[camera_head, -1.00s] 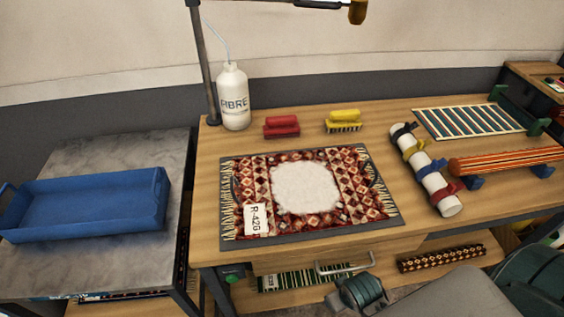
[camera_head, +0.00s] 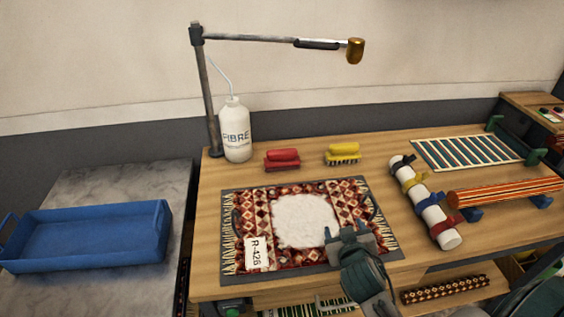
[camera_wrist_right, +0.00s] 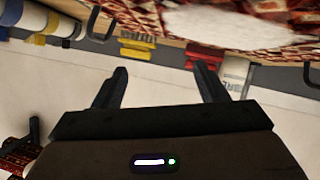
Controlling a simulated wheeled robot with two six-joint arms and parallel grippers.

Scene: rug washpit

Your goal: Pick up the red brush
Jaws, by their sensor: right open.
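The red brush (camera_head: 282,160) lies on the wooden table behind the patterned rug, left of the yellow brush (camera_head: 342,154). My right gripper (camera_head: 351,236) is open and empty over the rug's front right part, in front of and to the right of the red brush, well apart from it. In the right wrist view the scene is upside down; the red brush (camera_wrist_right: 204,56) shows beyond the right-hand finger of my open gripper (camera_wrist_right: 160,78), which partly covers it. The yellow brush (camera_wrist_right: 138,48) is left of it there. My left gripper is not in view.
The rug (camera_head: 350,205) has a white foamy patch (camera_head: 303,220). A white bottle (camera_head: 236,135) and a lamp post (camera_head: 207,95) stand left of the red brush. A strapped white roll (camera_head: 425,203) lies right. A blue tray (camera_head: 90,235) is on the left table.

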